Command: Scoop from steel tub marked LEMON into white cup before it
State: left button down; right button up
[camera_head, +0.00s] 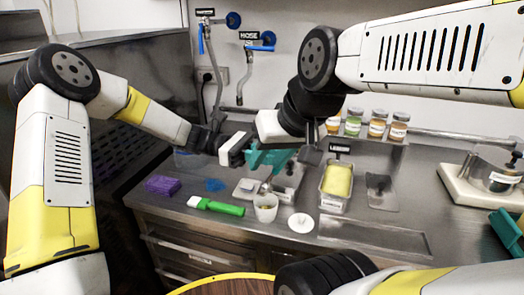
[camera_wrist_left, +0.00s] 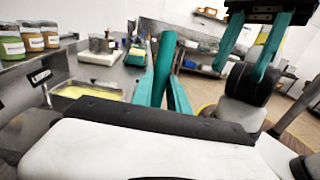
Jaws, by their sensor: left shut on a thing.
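The steel tub marked LEMON (camera_head: 332,203) stands on the counter with pale yellow contents; it also shows at the left of the left wrist view (camera_wrist_left: 58,102). The white cup (camera_head: 265,212) stands in front and to the left of it, with something yellowish inside. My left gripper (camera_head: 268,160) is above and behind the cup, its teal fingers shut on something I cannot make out. My right gripper shows two teal fingers spread apart in the left wrist view (camera_wrist_left: 243,62). In the head view its wrist is beside the left gripper, and its fingertips are hard to separate.
Several jars (camera_head: 377,123) stand on the back shelf. A steel pot (camera_head: 497,168) stands at right. The front right counter holds a flat recessed panel (camera_head: 375,236).

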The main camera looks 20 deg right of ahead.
pick_arm(q)
jog(key=s+d+f+t+y, duration=0.4)
jog(key=s+d+t+y, duration=0.1)
jog(key=y, duration=0.4)
jog(key=shift+d+f+t+y, duration=0.3)
jog(key=shift+d+t, duration=0.6)
jog(key=shift+t, duration=0.2)
jog(key=shift+s, duration=0.1)
